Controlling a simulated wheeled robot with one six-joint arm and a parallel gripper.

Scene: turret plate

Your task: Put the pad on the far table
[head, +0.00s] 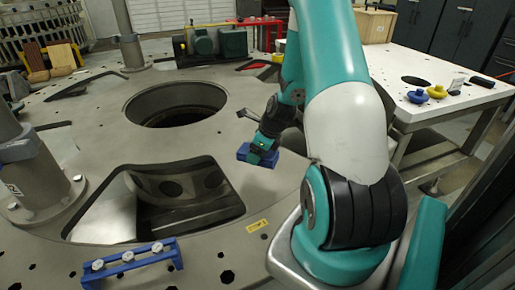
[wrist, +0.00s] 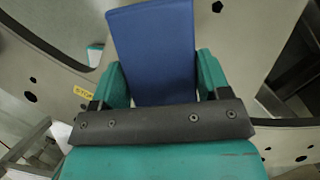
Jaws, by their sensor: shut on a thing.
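The pad is a flat blue block. In the head view the pad (head: 243,152) is at the edge of the large grey turret plate (head: 215,140), right of the big openings. My gripper (head: 262,155) is over it with its teal fingers shut on it. In the wrist view the pad (wrist: 150,45) sits between the two teal fingers of my gripper (wrist: 158,80). I cannot tell whether the pad touches the plate or is just above it. A white-topped table (head: 440,108) stands at the right, beyond my arm.
The table bears a blue round part (head: 417,96), a yellow round part (head: 437,92), a dark block (head: 482,82) and a wooden box (head: 376,25). The table has a dark hole. A blue bracket (head: 130,262) lies on the near plate. The plate has large openings.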

